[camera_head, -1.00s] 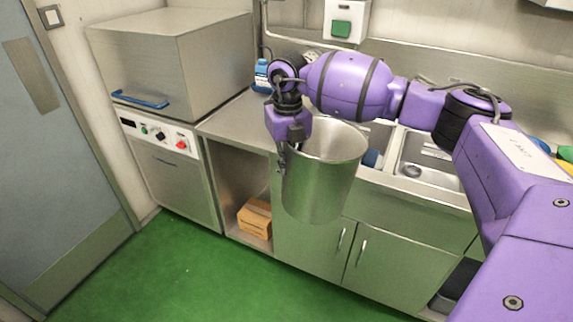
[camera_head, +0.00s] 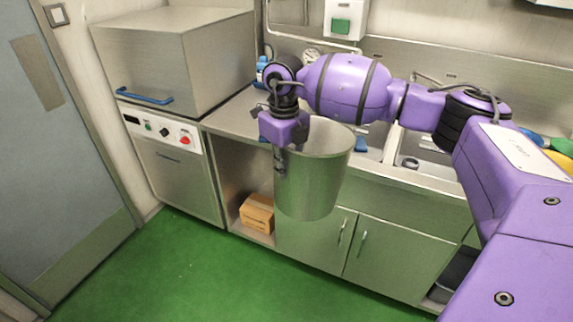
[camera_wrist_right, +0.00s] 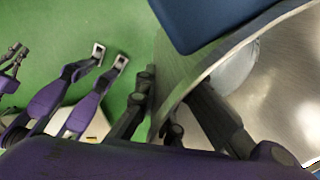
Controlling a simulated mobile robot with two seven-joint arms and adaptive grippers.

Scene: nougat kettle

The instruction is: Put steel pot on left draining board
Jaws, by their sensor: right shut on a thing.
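The steel pot (camera_head: 311,180) is a tall, open-topped metal vessel, hanging upright in the air in front of the sink unit in the head view. My right gripper (camera_head: 281,160) is shut on its left wall at the rim. In the right wrist view, the pot (camera_wrist_right: 283,85) fills the right side and the dark fingers (camera_wrist_right: 180,112) straddle its wall. The left draining board (camera_head: 232,119) is the flat steel top between the boxy steel appliance and the sink; the arm and pot partly hide it. My left gripper is not in the head view.
The steel appliance (camera_head: 175,60) with a blue handle stands left of the board. A blue-capped bottle (camera_head: 261,70) stands at the board's back. The sink basin (camera_head: 425,158) lies to the right. A cardboard box (camera_head: 257,213) sits on the shelf below. The green floor is clear.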

